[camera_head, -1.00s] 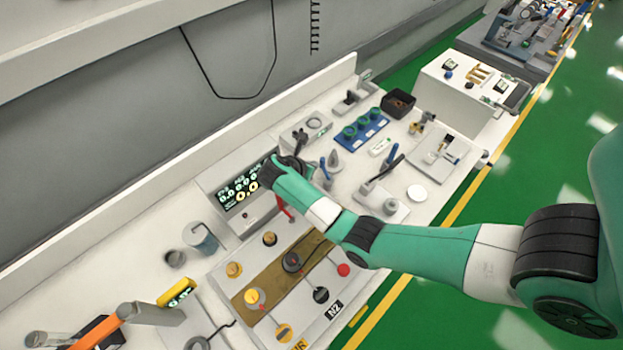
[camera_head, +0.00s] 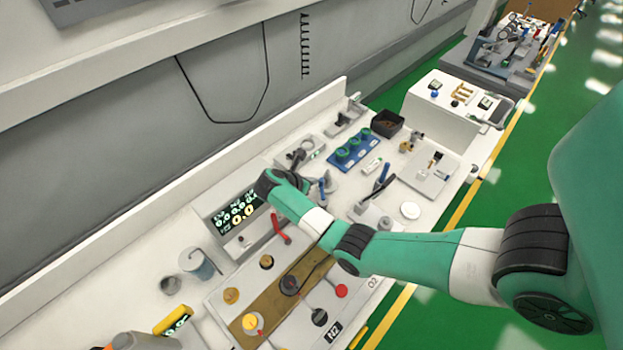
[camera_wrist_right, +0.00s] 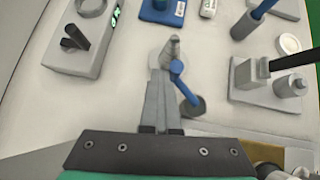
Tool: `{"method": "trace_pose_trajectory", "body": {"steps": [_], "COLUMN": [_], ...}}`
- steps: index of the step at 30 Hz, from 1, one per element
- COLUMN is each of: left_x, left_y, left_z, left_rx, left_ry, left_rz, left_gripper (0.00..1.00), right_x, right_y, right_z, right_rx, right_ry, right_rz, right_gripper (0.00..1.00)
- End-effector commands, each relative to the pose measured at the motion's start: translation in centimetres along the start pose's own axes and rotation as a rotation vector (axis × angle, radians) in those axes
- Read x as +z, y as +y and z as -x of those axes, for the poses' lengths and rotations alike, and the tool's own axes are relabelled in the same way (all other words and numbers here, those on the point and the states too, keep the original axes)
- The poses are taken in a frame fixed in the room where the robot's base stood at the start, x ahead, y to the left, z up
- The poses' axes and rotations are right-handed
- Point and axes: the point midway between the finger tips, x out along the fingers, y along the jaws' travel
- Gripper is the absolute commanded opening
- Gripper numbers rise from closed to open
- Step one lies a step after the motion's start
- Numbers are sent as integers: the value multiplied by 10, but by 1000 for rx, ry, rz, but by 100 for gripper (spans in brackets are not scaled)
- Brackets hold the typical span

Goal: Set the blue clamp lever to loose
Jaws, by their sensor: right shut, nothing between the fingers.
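A short blue lever (camera_wrist_right: 180,82) with a round blue knob rises from a dark grey base, beside a grey cone-shaped post. It also shows in the head view (camera_head: 322,190), just right of my right wrist. My right gripper (camera_wrist_right: 162,78) is shut and empty. Its fingers lie just left of the blue lever in the wrist view; I cannot tell if they touch it. In the head view the fingers are largely hidden by my wrist. A second blue lever (camera_head: 382,176) stands farther right on a grey block, also in the wrist view (camera_wrist_right: 254,20). My left gripper is out of view.
A grey box with a black lever (camera_wrist_right: 78,55) stands left of the fingers. A blue tray with green-topped items (camera_head: 353,150) lies behind. A display unit (camera_head: 237,212), a red lever (camera_head: 279,230) and a knob panel (camera_head: 290,300) lie left and in front. A white disc (camera_head: 410,210) lies right.

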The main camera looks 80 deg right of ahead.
Motion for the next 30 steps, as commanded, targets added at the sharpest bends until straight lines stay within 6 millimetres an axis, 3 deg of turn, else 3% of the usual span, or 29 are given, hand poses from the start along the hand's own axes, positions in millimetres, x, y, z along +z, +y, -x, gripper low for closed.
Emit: {"method": "trace_pose_trajectory", "body": {"steps": [18, 23, 30], "left_x": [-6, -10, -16], "left_y": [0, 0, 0], "left_z": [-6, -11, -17], "left_rx": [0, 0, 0], "left_ry": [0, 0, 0], "left_rz": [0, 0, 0], "left_gripper": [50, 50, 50], "right_x": [-6, -5, -5], "right_y": [-6, -5, -5], "right_z": [12, 37, 91], "right_rx": [-4, 0, 0], "right_ry": [1, 0, 1], "right_rz": [1, 1, 1], "right_gripper": [0, 0, 0]}}
